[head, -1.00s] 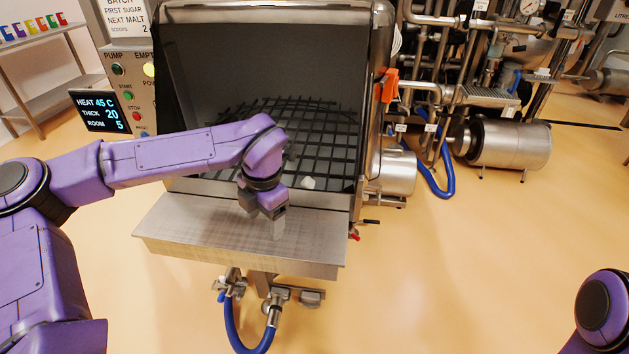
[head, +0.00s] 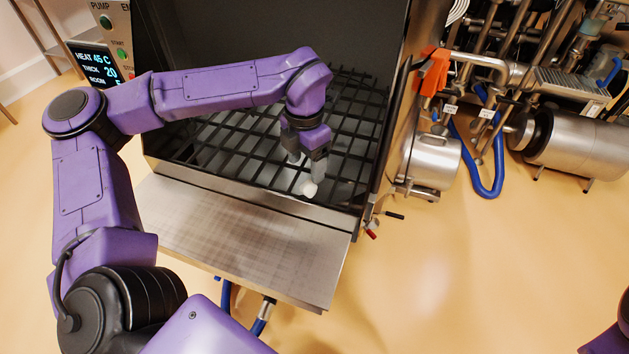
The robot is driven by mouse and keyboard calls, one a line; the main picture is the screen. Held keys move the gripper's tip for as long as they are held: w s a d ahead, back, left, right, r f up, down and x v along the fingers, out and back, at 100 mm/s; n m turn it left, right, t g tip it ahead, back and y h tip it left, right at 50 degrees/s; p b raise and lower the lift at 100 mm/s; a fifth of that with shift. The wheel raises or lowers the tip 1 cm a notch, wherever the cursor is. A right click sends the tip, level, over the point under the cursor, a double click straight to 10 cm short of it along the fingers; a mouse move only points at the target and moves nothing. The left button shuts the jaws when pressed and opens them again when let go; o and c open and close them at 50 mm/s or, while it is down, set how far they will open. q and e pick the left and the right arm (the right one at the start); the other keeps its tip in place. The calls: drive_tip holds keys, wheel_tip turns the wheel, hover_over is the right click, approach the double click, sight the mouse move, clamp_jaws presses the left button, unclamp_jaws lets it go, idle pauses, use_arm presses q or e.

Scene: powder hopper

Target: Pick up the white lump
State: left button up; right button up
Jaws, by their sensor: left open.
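The white lump (head: 309,189) is small and pale and lies on the dark grid (head: 253,150) inside the hopper, near its front edge. My left gripper (head: 306,172) points down into the hopper, just above and behind the lump. Its grey fingers are apart, and one finger partly overlaps the lump in the picture. I cannot tell whether a finger touches it. My right gripper is out of view; only a bit of purple shows at the bottom right.
A steel shelf (head: 235,235) juts out in front of the hopper. An orange part (head: 434,72) and a steel cylinder (head: 436,162) are to the right. Open floor lies at the front right.

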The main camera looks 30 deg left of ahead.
sight(309, 184)
use_arm(q)
drive_tip(key=f, duration=0.8)
drive_tip(key=shift+w, duration=0.35)
drive_tip(key=shift+c, duration=0.3)
drive_tip(key=c, duration=1)
